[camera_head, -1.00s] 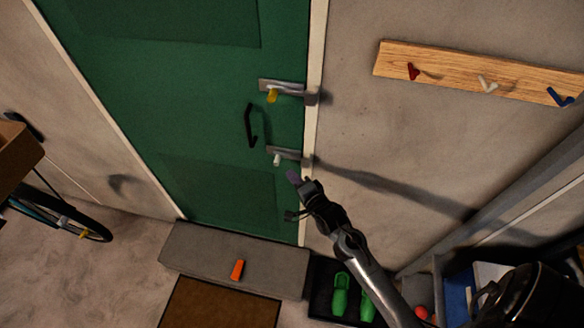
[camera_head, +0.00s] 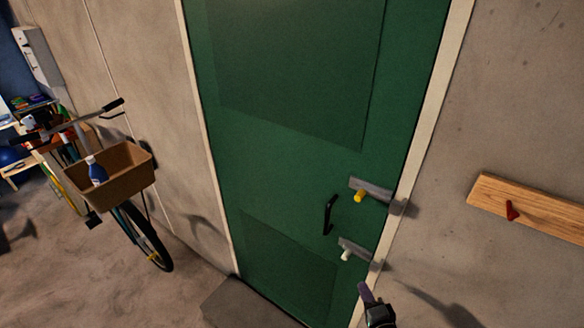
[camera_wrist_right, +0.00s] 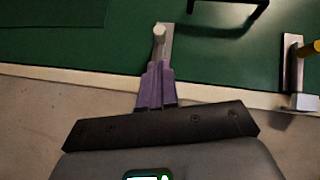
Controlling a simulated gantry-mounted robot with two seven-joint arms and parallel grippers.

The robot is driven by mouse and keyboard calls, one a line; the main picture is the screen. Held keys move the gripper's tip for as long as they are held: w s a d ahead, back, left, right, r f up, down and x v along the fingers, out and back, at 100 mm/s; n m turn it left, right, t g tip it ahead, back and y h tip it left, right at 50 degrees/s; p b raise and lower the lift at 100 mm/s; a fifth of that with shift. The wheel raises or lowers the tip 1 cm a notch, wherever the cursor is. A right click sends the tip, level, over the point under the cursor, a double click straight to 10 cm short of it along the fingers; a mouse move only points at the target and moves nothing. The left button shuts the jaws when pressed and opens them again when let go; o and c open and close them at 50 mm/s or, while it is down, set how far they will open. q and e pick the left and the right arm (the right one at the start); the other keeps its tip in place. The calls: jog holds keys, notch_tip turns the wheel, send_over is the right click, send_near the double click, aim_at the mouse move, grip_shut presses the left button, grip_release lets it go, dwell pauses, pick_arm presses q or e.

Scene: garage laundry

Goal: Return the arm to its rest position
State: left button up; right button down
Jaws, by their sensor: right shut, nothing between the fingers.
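My right gripper (camera_head: 364,292) is at the lower right of the head view, in front of the door's right edge and below the lower latch. Its purple fingers are shut with nothing between them; they also show in the right wrist view (camera_wrist_right: 156,88). The lower latch (camera_head: 356,250), a grey bar with a white knob, lies just beyond the fingertips in the wrist view (camera_wrist_right: 163,45). I cannot tell whether the fingertips touch it. My left gripper is in neither view.
A green door (camera_head: 290,120) has a black handle (camera_head: 329,214) and an upper latch with a yellow knob (camera_head: 360,195). A wooden hook rail (camera_head: 530,205) is on the right wall. A bicycle with a box (camera_head: 125,180) stands left. A grey step (camera_head: 240,305) lies below the door.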

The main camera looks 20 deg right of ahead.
jog(key=s+a+r+n+g+y+p, duration=0.35)
jog(key=s+a+r+n+p, duration=0.35)
jog(key=s+a+r+p, duration=0.25)
jog(key=s+a+r+n+g+p, duration=0.1)
jog(key=s+a+r+n+g, duration=0.1)
jog(key=s+n+g, duration=0.6)
jog(key=s+n, duration=0.4)
jog(key=s, duration=0.1)
jog(key=shift+a+r+n, duration=0.2)
jog(key=shift+r+n, duration=0.05)
jog(key=shift+n, duration=0.15)
jog(key=shift+w+g+h, duration=0.1)
jog(key=shift+g+h, duration=0.15)
